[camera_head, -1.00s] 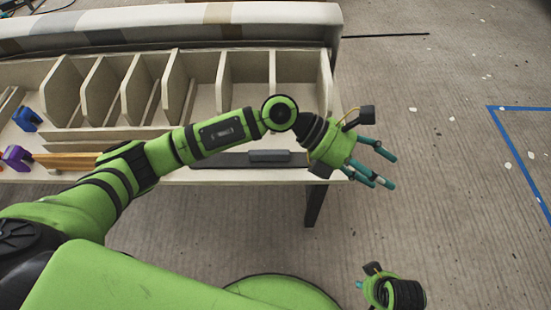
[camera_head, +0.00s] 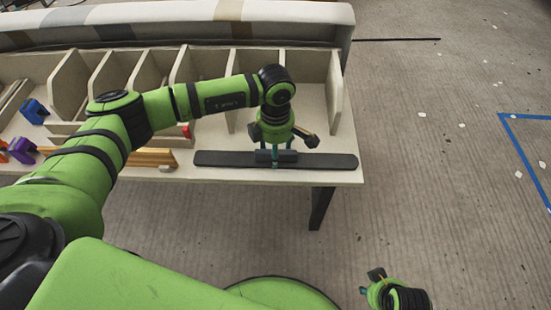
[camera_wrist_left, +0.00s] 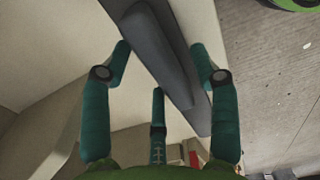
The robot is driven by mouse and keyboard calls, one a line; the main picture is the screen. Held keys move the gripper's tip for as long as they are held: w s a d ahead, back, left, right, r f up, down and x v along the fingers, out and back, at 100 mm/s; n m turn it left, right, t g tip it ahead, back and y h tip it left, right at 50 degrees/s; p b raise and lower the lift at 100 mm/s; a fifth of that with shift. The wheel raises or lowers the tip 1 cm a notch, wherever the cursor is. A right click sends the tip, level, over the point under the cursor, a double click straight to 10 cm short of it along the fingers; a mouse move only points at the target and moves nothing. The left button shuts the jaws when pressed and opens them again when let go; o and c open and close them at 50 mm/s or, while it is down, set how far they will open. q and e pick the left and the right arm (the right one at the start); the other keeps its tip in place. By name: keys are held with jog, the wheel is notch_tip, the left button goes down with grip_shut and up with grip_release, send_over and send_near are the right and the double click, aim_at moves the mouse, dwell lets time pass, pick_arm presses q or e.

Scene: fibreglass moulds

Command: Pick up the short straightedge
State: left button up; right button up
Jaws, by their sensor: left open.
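The short straightedge (camera_head: 325,160) is a flat dark grey bar lying along the front edge of the table in the head view. In the left wrist view, the bar with its raised grip (camera_wrist_left: 160,52) runs diagonally between my fingers.
The table (camera_head: 345,177) has upright cream dividers (camera_head: 335,92) behind the bar. Yellow-brown wooden bars (camera_head: 152,158) lie just left of it. A blue clamp (camera_head: 35,111) and a purple clamp (camera_head: 22,150) sit farther left. The floor right of the table is open.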

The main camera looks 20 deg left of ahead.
pick_arm(q)
jog(key=shift+f, duration=0.25)
grip_shut()
jog(key=shift+r, duration=0.1)
